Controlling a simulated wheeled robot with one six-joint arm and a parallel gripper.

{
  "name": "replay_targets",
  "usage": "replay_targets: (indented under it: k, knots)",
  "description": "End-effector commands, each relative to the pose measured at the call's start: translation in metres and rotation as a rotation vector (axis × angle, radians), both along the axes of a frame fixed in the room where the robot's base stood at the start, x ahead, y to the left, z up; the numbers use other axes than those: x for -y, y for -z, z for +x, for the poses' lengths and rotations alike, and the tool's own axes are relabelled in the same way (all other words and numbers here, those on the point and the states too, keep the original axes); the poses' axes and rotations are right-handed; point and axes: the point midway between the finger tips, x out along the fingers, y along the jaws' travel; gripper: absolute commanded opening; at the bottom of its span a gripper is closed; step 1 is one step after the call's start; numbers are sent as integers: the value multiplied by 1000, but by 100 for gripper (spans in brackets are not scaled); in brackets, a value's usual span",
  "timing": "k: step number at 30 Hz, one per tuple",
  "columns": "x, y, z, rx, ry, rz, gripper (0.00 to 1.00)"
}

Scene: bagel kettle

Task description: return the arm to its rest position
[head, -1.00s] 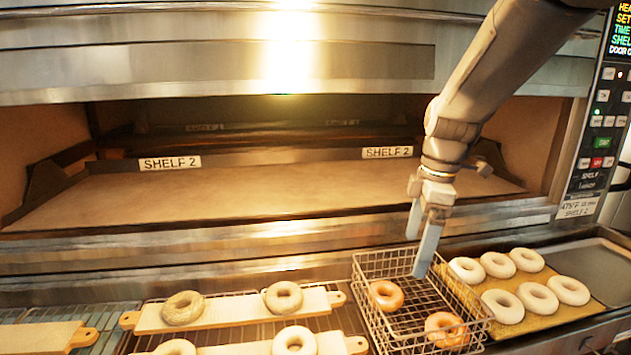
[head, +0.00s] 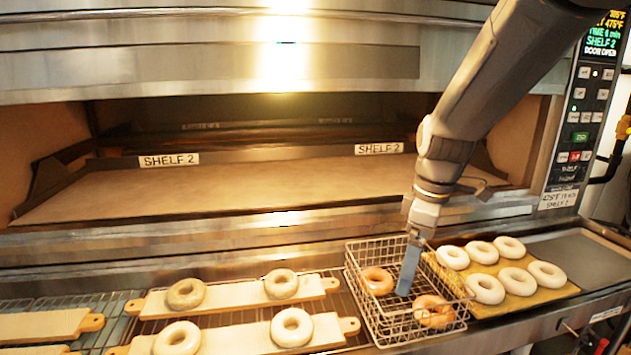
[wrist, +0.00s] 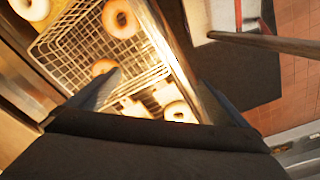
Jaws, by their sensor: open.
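My gripper (head: 408,268) hangs down from my arm over the wire basket (head: 352,283). Its fingers are open with nothing between them; one finger hides the other in the head view. In the wrist view my gripper (wrist: 165,95) shows two spread fingers. The basket holds two browned bagels, one at the left (head: 378,281) and one at the front right (head: 434,312). The basket also shows in the wrist view (wrist: 85,30), with bagels in it.
The oven (head: 250,190) stands open behind, marked SHELF 2, its shelf empty. Boards (head: 235,292) with pale bagels lie on racks at the left. A tray (head: 555,287) with several pale bagels is right of the basket. A control panel (head: 585,110) is at the far right.

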Motion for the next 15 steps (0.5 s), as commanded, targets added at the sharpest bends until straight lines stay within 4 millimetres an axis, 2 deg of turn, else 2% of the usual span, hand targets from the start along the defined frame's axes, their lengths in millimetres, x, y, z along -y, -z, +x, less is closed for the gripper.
replay_targets:
  k: [5, 15]
  knots:
    - [1, 16, -17, 14, 204, -7, 99]
    - [0, 57, -67, 75, 773, 30, 99]
